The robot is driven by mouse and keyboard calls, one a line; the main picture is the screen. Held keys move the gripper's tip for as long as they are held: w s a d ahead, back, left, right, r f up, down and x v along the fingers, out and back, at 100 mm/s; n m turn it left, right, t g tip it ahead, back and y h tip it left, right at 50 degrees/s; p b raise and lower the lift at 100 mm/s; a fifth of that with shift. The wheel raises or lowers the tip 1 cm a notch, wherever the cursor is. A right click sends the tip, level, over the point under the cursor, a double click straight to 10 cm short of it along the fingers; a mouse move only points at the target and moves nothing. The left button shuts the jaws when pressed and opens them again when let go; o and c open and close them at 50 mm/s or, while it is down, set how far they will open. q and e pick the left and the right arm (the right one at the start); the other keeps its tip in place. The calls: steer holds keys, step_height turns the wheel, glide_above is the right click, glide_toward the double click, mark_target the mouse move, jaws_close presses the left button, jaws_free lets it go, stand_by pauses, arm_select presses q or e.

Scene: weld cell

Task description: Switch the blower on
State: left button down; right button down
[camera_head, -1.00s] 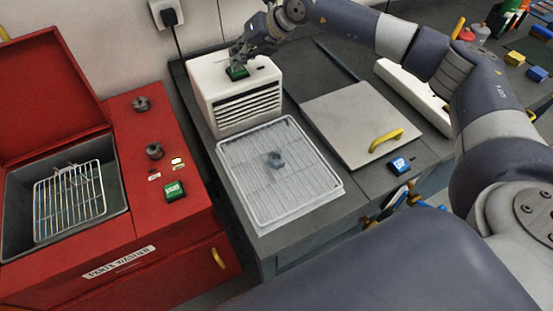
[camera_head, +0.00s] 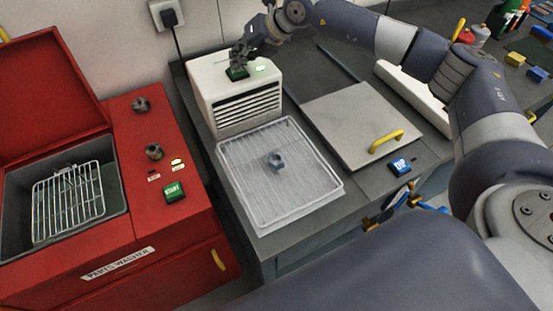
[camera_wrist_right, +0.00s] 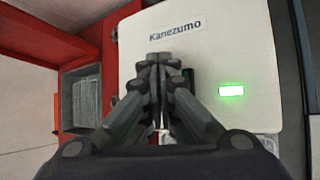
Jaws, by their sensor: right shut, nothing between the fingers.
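The blower, a white box with dark front slats (camera_head: 248,108), stands at the back of the grey bench. A dark green button (camera_head: 237,73) is on its top. A small lamp (camera_head: 262,69) beside the button glows green; it also glows in the right wrist view (camera_wrist_right: 231,90). My right gripper (camera_head: 238,64) is shut and empty, its fingertips at the button, apparently touching it. In the right wrist view my fingers (camera_wrist_right: 165,62) hide most of the button. My left gripper does not show.
A wire rack (camera_head: 280,190) with a small grey part (camera_head: 275,161) lies in front of the blower. A red parts washer (camera_head: 160,205) with an open lid and a green START button (camera_head: 174,191) stands at left. A grey lid with a yellow handle (camera_head: 386,141) is at right.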

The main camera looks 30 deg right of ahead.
steer(key=shift+r, duration=0.65)
step_height(320, 180, up, 6)
steer(key=p, duration=0.3)
stand_by(0.6)
